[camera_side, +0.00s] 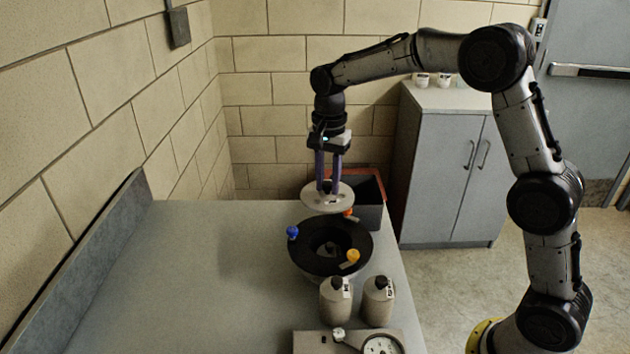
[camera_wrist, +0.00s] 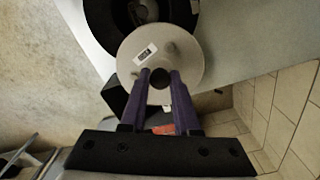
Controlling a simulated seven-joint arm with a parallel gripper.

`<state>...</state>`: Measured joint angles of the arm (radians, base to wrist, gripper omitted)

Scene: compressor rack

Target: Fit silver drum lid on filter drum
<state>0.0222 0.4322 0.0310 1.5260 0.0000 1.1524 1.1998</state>
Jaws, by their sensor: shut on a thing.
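The silver drum lid (camera_side: 318,202) is a pale round disc held by its central knob, hanging roughly level. My gripper (camera_side: 328,188) is shut on it from above, with purple fingers. The filter drum (camera_side: 303,255) has a wide black ring top with a dark central opening and stands on the bench. The lid is above the drum and toward its far side, apart from it. In the wrist view, the lid (camera_wrist: 187,65) bears a small label and covers part of the black drum ring (camera_wrist: 98,28). My fingertips (camera_wrist: 160,82) meet at the knob.
Blue (camera_side: 292,233) and yellow (camera_side: 352,256) knobs sit around the ring, with an orange one behind. Two capped bottles (camera_side: 336,303) and a gauge panel (camera_side: 312,342) stand in front. A dark bin (camera_side: 370,205) is behind. The bench's left side (camera_side: 180,270) is clear.

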